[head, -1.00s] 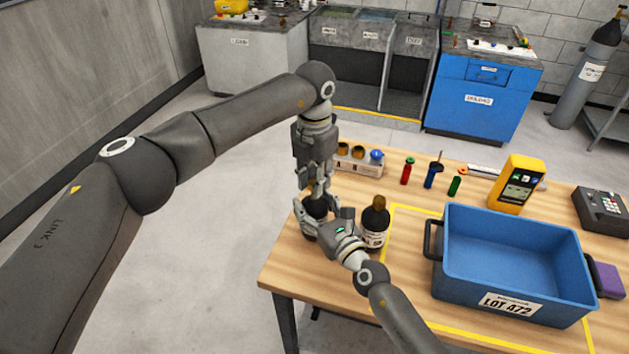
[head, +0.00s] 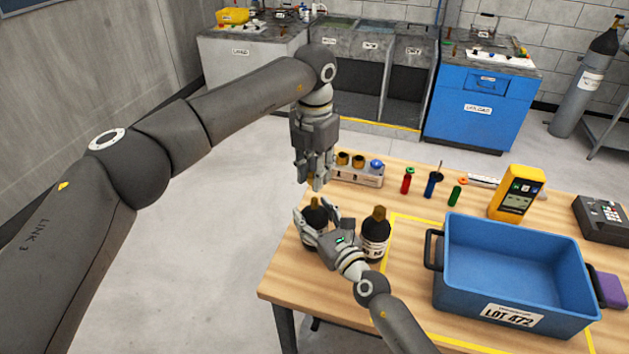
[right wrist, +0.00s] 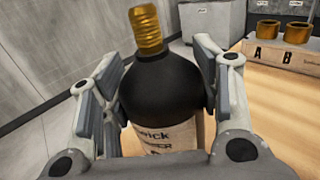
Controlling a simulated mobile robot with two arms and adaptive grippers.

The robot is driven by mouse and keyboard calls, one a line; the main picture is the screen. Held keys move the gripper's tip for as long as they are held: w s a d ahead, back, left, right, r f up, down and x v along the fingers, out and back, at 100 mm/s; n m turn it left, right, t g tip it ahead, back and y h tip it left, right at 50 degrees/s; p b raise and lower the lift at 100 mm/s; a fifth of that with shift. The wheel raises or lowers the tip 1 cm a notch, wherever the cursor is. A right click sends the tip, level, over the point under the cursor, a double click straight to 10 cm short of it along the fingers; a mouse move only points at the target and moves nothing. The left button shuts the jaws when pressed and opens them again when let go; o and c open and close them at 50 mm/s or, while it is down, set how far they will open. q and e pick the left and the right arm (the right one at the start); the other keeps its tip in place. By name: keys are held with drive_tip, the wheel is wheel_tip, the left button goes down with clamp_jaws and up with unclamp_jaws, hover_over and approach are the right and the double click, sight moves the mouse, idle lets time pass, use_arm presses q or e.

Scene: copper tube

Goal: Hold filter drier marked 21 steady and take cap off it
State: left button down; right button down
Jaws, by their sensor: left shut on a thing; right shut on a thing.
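A black filter drier (head: 313,217) stands upright near the table's left edge; no number on it is readable. My right gripper (head: 321,222) is shut around its body. In the right wrist view the drier (right wrist: 163,88) sits between the two fingers, and its bare copper threaded neck (right wrist: 147,30) points up. My left gripper (head: 317,180) is above the drier, apart from it. It is shut on a small brass-coloured cap (head: 314,164), partly hidden by the fingers. A second black drier (head: 375,240) with a brass-coloured top stands just right of the held one.
A pale rack (head: 358,176) behind holds two brass-coloured rings and a blue piece; its slots show A and B in the right wrist view. Red, blue and green small bottles (head: 431,186), a yellow meter (head: 516,194) and a blue bin (head: 512,270) stand to the right.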

drive_tip(key=shift+c, duration=2)
unclamp_jaws()
